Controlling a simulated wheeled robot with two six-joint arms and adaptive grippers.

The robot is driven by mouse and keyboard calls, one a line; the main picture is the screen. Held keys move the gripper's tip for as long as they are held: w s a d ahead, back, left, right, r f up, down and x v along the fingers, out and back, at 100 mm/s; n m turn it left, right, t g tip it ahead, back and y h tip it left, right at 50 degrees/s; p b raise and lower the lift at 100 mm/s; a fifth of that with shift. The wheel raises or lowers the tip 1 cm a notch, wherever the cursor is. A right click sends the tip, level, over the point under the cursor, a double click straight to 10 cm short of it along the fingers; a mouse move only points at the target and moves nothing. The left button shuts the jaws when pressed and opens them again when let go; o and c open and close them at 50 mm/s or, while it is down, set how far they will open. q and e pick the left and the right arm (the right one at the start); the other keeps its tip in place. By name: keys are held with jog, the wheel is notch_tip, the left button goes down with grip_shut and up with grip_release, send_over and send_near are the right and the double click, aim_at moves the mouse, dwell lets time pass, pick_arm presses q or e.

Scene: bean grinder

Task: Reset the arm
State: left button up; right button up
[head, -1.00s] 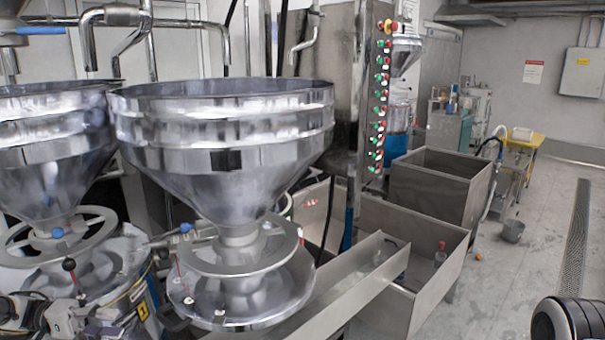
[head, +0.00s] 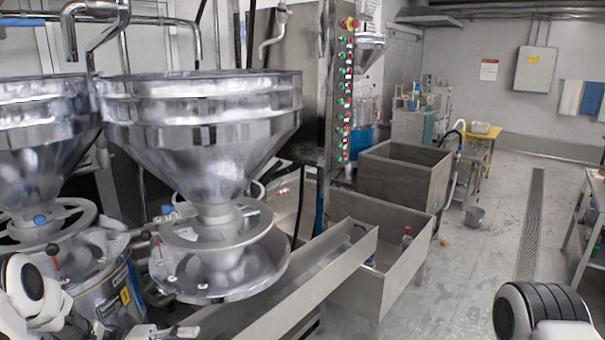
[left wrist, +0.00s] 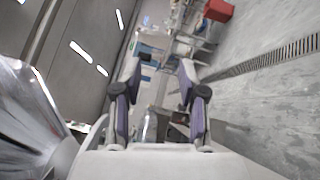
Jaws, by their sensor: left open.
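My left gripper (left wrist: 160,85) shows in the left wrist view with its two fingers spread apart and nothing between them. The near bean grinder (head: 200,130) has a shiny steel hopper above a round grey wheel. A second grinder (head: 40,140) stands to its left, partly cut off.
A steel chute (head: 285,285) slopes from the near grinder beside an open steel bin (head: 400,270). Another steel bin (head: 395,185) stands behind. A button panel (head: 345,95) rises behind the grinder. The floor (head: 480,260) at right is mostly clear.

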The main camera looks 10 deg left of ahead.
pick_arm(q)
jog(key=s+d+f+n+t+y+b, duration=0.2)
jog(key=d+f+n+t+y, duration=0.4)
jog(key=d+f, duration=0.95)
jog(key=s+a+f+m+g+y, duration=0.3)
jog(key=s+a+y, duration=0.1)
jog(key=s, duration=0.4)
jog(key=s+a+f+m+g+y, duration=0.2)
jog(key=s+a+f+m+y, duration=0.1)
jog(key=s, duration=0.6)
jog(key=s+a+f+m+g+y, duration=0.3)
jog(key=s+y, duration=0.3)
jog(key=s, duration=0.2)
jog(key=shift+s+a+f+m+g, duration=0.3)
jog(key=shift+s+a+f+m, duration=0.15)
jog(key=shift+a+f, duration=0.35)
pick_arm(e)
jog(key=f, duration=0.2)
jog(key=shift+w+d+f, duration=0.1)
jog(key=shift+w+f, duration=0.2)
jog(key=shift+f, duration=0.1)
pick_arm(q)
jog(key=shift+a+r, duration=0.1)
